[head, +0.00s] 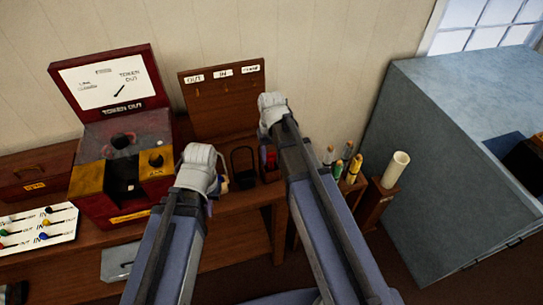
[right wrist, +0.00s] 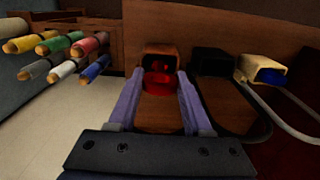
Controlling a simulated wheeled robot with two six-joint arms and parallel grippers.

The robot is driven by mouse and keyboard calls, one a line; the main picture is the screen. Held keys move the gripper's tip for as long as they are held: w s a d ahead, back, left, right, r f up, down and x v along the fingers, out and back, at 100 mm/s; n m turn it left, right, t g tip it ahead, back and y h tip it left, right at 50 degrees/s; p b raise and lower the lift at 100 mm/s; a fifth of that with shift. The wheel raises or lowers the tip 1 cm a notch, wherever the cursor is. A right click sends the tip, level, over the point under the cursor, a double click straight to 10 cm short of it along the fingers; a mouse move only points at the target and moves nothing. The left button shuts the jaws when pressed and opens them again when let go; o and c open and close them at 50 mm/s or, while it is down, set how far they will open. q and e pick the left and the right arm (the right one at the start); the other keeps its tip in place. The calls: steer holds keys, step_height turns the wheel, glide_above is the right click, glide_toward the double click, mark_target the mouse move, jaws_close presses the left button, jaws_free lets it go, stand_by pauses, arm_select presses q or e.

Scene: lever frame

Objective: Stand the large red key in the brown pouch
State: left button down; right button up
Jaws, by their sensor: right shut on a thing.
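The large red key (right wrist: 158,82) is between the fingers of my right gripper (right wrist: 160,77), at the mouth of the brown pouch (right wrist: 152,49). Its lower part is hidden, so I cannot tell how deep it sits or whether it touches the pouch floor. In the head view, red shows beside my right gripper (head: 272,108), whose fingertips are hidden by its own body. My right gripper is shut on the key. My left gripper (head: 200,165) is above the bench, left of the pouches; its fingers are hidden there.
A black pouch (right wrist: 210,60) and a cream pouch (right wrist: 252,66) with something blue in it stand beside the brown one. Coloured sticks (right wrist: 60,45) stand at one side. The token machine (head: 120,150) is on the left, a hook board (head: 222,100) behind, a blue-grey cabinet (head: 440,150) right.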

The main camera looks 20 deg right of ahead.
steer(key=shift+f+b, duration=1.3)
steer(key=shift+f, duration=0.1)
steer(key=o, duration=1.3)
steer(key=shift+o, duration=0.2)
steer(key=shift+r, duration=0.1)
step_height(320, 180, up, 7)
steer(key=p, duration=0.7)
steer(key=shift+r, duration=0.1)
step_height(320, 180, up, 8)
steer(key=p, duration=0.8)
steer(key=shift+f, duration=0.2)
